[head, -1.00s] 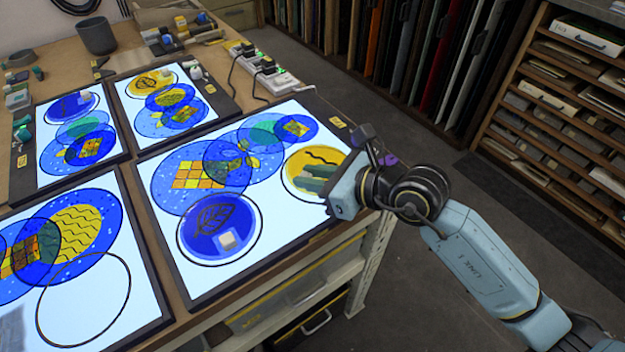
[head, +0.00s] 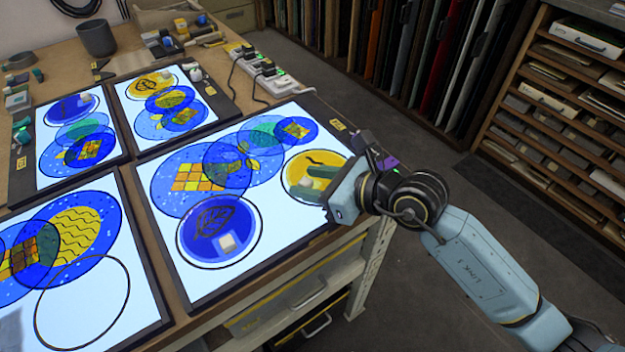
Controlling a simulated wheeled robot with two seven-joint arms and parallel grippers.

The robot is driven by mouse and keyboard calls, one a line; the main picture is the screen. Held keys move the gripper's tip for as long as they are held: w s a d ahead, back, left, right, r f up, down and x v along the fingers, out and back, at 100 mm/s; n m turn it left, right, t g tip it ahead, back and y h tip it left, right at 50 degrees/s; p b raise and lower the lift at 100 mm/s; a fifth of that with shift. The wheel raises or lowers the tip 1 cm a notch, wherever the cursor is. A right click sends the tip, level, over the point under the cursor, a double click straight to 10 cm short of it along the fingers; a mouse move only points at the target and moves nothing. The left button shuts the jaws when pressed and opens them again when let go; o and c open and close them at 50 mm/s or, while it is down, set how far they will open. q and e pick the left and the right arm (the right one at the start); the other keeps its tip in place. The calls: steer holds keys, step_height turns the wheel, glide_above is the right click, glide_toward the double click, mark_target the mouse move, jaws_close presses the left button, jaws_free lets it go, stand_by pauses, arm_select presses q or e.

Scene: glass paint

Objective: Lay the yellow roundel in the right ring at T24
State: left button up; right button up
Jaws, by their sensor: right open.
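The yellow roundel (head: 300,168) has a dark wavy line and a small pale knob (head: 319,184). It lies on the large right-hand light panel (head: 285,225), in the black outline of the right ring; my gripper hides part of its right side, so the fit there cannot be told. My right gripper (head: 322,178) is open, with its greenish fingers low over the roundel beside the knob. The left ring of this panel holds a blue leaf roundel (head: 208,222) with its own pale knob. My left gripper is not in view.
An empty black ring (head: 128,290) shows on the front left panel. Two smaller panels (head: 45,185) (head: 150,140) lie behind, with painted discs. A power strip (head: 262,75) with cables and a grey pot (head: 96,38) stand further back. Floor is free right of the table.

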steer(key=p+v, duration=0.2)
steer(key=v, duration=0.2)
steer(key=shift+s+d+r, duration=0.15)
steer(key=shift+d+r, duration=0.05)
steer(key=shift+d, duration=0.1)
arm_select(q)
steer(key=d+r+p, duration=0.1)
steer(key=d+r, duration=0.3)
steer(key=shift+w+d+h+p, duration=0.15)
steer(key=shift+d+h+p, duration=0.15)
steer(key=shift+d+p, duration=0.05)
arm_select(e)
steer(key=v, duration=0.7)
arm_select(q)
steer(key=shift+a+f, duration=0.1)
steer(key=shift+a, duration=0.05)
arm_select(e)
steer(key=shift+s+d, duration=0.1)
steer(key=shift+d, duration=0.05)
